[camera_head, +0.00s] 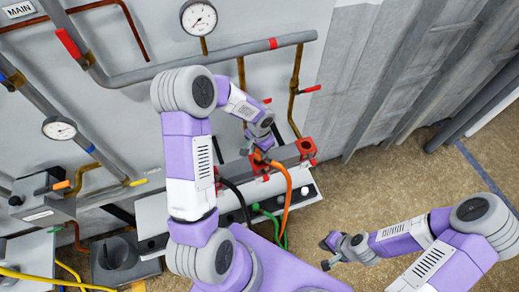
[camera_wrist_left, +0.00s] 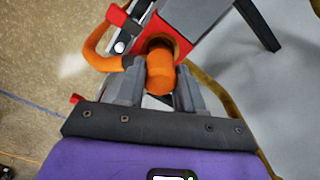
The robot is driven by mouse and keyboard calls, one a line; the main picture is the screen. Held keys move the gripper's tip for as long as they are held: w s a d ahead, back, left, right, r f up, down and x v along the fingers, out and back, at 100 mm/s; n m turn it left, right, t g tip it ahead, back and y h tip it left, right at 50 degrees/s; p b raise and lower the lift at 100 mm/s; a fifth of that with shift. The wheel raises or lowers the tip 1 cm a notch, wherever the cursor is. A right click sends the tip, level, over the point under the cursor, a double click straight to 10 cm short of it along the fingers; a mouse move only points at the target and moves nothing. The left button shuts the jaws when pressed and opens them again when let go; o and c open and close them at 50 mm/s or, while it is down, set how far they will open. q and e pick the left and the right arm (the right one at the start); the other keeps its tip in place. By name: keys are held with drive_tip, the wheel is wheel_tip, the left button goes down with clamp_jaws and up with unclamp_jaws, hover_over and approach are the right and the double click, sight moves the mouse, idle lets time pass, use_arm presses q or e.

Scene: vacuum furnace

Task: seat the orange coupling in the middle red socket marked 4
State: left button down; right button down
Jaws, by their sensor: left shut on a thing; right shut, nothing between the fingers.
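The orange coupling (camera_wrist_left: 160,76) is between the fingers of my left gripper (camera_wrist_left: 155,88) in the left wrist view, with its orange hose (camera_wrist_left: 97,50) bending off to the left. Its far end is at the round mouth of a red socket (camera_wrist_left: 183,42); how deep it sits I cannot tell. In the head view my left gripper (camera_head: 260,152) is at a red socket on the grey manifold, and the orange hose (camera_head: 287,188) hangs down from it. No number 4 is readable. My right gripper (camera_head: 327,255) is shut and empty, low over the floor.
Another red socket (camera_head: 306,148) is to the right on the manifold. Black (camera_head: 240,198) and green (camera_head: 278,225) hoses hang nearby over a white ledge (camera_head: 155,215). Pipes and gauges (camera_head: 199,18) line the wall above. The brown floor (camera_head: 400,180) at right is clear.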

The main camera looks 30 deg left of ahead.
use_arm(q)
drive_tip(key=shift+f+b, duration=0.3)
drive_tip(key=shift+b, duration=0.1)
idle(0.4)
drive_tip(key=c, duration=0.6)
unclamp_jaws()
drive_tip(key=shift+c, duration=0.2)
wheel_tip(320, 180, up, 8)
drive_tip(key=shift+f, duration=0.2)
